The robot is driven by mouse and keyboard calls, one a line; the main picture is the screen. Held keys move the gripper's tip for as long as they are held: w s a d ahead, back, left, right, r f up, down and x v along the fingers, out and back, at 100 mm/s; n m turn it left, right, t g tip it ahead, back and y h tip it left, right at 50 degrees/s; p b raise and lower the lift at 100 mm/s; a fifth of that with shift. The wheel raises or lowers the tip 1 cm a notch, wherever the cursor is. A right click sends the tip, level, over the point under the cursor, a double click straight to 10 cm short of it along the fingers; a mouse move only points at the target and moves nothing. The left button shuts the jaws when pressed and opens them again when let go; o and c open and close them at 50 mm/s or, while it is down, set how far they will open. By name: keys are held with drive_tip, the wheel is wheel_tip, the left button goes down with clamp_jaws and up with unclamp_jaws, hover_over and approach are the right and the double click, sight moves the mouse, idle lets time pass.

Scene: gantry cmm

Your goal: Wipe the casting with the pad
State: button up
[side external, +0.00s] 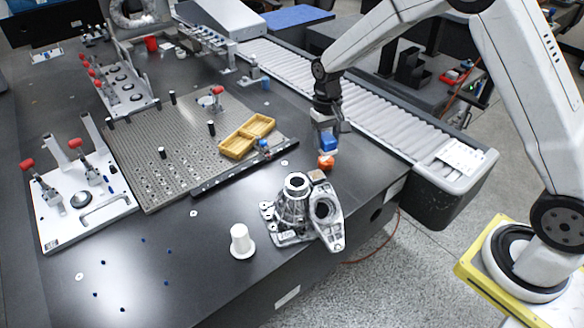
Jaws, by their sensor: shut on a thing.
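The grey metal casting (293,207) stands near the table's front edge, with a round upright neck and a ring-shaped opening at its right. A small tan-brown patch or block (317,176) shows at its top right. My gripper (327,146) points down behind the casting and is shut on a small blue piece, seemingly the pad (328,141). A small orange-red piece (326,162) shows just below the fingers; whether it is part of the pad, I cannot tell. The held piece is apart from the casting in this view.
A white spool-like cylinder (240,240) stands left of the casting. A yellow divided tray (248,137) lies on the perforated plate (180,165). A white clamp fixture (83,200) is at the left. A roller conveyor (350,103) runs behind my gripper. The front left tabletop is mostly clear.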

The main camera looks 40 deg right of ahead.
drive_tip(key=shift+f, duration=1.3)
drive_tip(key=m, duration=0.5)
drive_tip(key=shift+t, duration=0.3)
drive_tip(key=m, duration=0.4)
drive_tip(key=shift+y, duration=0.4)
